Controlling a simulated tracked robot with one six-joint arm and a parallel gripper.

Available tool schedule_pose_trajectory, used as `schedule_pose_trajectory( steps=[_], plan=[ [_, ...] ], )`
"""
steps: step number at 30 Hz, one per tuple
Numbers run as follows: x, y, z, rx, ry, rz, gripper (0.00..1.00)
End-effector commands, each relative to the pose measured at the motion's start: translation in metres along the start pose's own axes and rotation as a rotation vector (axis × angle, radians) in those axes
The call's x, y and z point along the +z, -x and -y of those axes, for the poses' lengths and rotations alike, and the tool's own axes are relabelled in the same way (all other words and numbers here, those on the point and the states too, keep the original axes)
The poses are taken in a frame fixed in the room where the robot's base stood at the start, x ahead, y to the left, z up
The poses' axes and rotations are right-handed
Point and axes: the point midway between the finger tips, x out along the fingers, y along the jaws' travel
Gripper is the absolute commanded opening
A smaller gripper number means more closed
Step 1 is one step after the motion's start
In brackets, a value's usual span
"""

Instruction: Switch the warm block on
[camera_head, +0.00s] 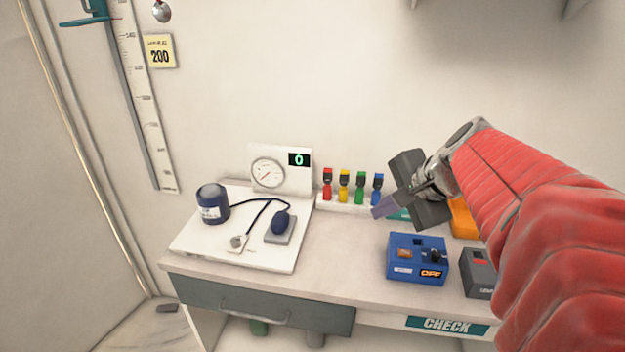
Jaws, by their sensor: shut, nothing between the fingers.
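A blue box (418,243), which I take to be the warm block, stands on the bench towards the right. Its lit orange display (431,273) reads OFF. A small white label below the switch is too small to read. My gripper (380,211) is shut and empty, above and to the left of the blue box in the picture, apart from it. My red-sleeved arm comes in from the right.
An orange thing (464,219) is behind. Several coloured clips stand near the wall. A white board (190,252) with a cuff and gauge is left. The bench between is clear.

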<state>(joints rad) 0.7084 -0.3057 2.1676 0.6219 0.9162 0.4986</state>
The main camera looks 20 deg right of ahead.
Motion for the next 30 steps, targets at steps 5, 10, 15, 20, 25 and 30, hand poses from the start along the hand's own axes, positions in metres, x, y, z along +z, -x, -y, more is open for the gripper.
schedule_pose_trajectory(
  steps=[5, 10, 15, 20, 25, 30],
  plan=[
    [-0.042, -0.001, -0.016, -0.051, -0.34, 0.021, 0.0],
    [-0.073, 0.002, -0.027, -0.106, -0.593, 0.042, 0.0],
    [-0.088, 0.004, -0.032, -0.137, -0.708, 0.051, 0.0],
    [-0.089, 0.005, -0.033, -0.14, -0.721, 0.05, 0.0],
    [-0.09, 0.006, -0.033, -0.14, -0.72, 0.048, 0.0],
    [-0.09, 0.003, -0.036, -0.14, -0.72, 0.048, 0.0]
  ],
)
